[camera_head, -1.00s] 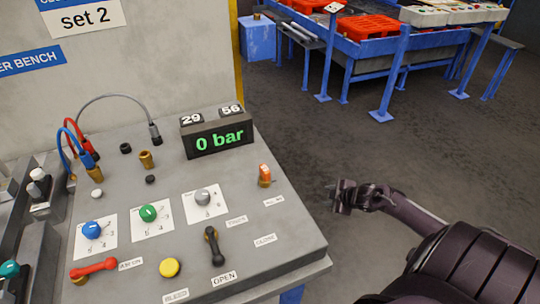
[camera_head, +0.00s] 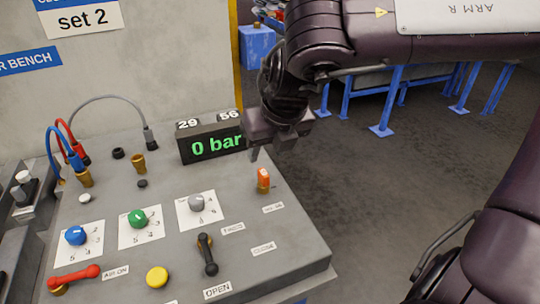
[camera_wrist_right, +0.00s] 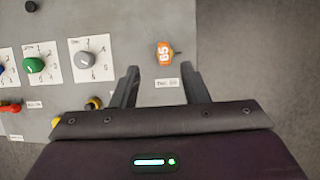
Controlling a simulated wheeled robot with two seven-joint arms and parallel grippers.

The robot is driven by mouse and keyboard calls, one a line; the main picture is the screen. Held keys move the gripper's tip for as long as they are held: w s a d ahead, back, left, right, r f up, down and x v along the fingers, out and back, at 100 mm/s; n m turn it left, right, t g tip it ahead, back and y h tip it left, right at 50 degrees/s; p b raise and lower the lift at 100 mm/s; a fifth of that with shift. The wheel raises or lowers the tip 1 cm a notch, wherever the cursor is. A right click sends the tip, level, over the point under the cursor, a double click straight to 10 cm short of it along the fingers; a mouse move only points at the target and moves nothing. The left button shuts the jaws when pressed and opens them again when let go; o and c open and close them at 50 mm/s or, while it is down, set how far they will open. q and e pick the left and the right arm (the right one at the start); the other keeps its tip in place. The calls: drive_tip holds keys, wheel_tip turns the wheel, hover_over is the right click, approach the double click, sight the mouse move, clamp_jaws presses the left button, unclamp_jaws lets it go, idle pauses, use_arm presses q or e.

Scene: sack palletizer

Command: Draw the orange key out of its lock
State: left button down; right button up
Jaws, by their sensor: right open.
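The orange key (camera_head: 264,178) stands upright in its brass lock (camera_head: 263,189) near the right edge of the grey bench panel. In the right wrist view the key (camera_wrist_right: 163,54) shows from above, with a number on its top. My right gripper (camera_head: 268,155) is above the panel's right edge, behind the key and beside the display. In the right wrist view its two fingers (camera_wrist_right: 163,80) are apart and empty, and the key lies ahead of the gap between them, not touched. My left gripper is in neither view.
The "0 bar" display (camera_head: 212,143) stands close to the left of my right gripper. A grey knob (camera_head: 196,203) and a black lever (camera_head: 207,254) are left of the key. Hoses and several knobs fill the panel's left side. Open floor lies to the right.

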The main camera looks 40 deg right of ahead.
sight(264, 172)
drive_tip(key=x, duration=0.5)
drive_tip(key=s+x, duration=0.1)
drive_tip(key=x, duration=0.2)
drive_tip(key=shift+d+f, duration=0.1)
drive_tip(key=shift+d, duration=0.1)
clamp_jaws()
